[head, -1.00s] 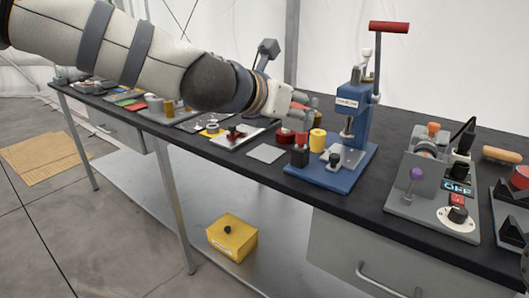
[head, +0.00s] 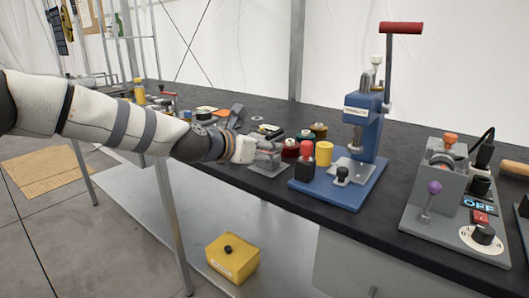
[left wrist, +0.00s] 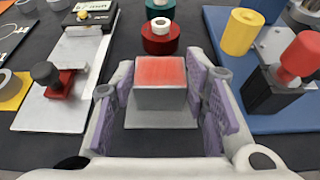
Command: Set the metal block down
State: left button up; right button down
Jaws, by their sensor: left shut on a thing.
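The metal block (left wrist: 161,98) is grey with a reddish top face. In the left wrist view it sits between the purple-padded fingers of my left gripper (left wrist: 160,88), which is shut on it. In the head view my left gripper (head: 270,151) is low over a flat grey plate (head: 270,171) on the bench, and its fingers mostly hide the block. The plate also shows below the block in the left wrist view (left wrist: 160,120). I cannot tell whether the block touches the plate or hangs just above it. My right gripper is not in view.
A blue press (head: 362,125) stands close to the right, with a yellow cylinder (head: 324,152) and a red-topped black block (head: 306,158) on its base. Red and green spools (left wrist: 160,36) stand just beyond the plate. A grey control unit (head: 440,205) is farther right.

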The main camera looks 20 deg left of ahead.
pick_arm(q)
jog(key=shift+r, duration=0.1)
jog(key=shift+f, duration=0.2)
jog(key=o, duration=1.3)
jog(key=shift+o, duration=0.2)
